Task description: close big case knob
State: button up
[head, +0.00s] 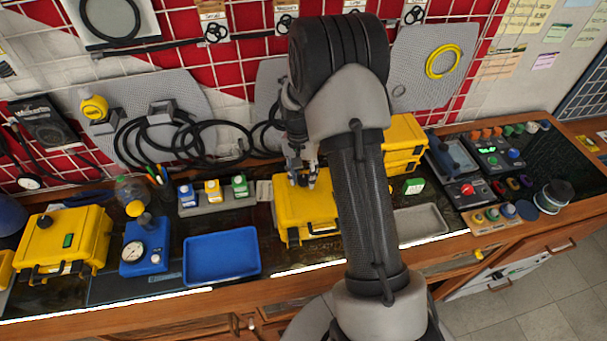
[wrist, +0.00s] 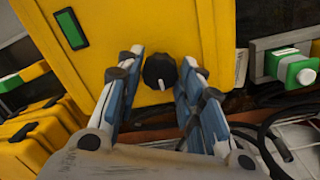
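A yellow case (head: 300,215) stands on the bench under my gripper (head: 302,182). The knob's white pointer points down in the picture. My gripper (wrist: 161,62) is open, with one blue-padded finger on each side of the knob. A gap shows on the left; the right finger is close, and I cannot tell whether it touches.
Another yellow case (head: 62,245) with a black knob stands at the far left. A blue gauge box (head: 145,245) and a blue tray (head: 222,277) stand between the cases. More yellow cases (head: 405,135) stand behind my arm, and a grey tray (head: 420,222) lies right of it.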

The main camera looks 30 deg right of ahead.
aim_at(301, 176)
jog(key=shift+o, duration=1.4)
notch_tip(301, 176, up, 12)
jog(key=w, duration=0.1)
jog(key=shift+a, duration=0.15)
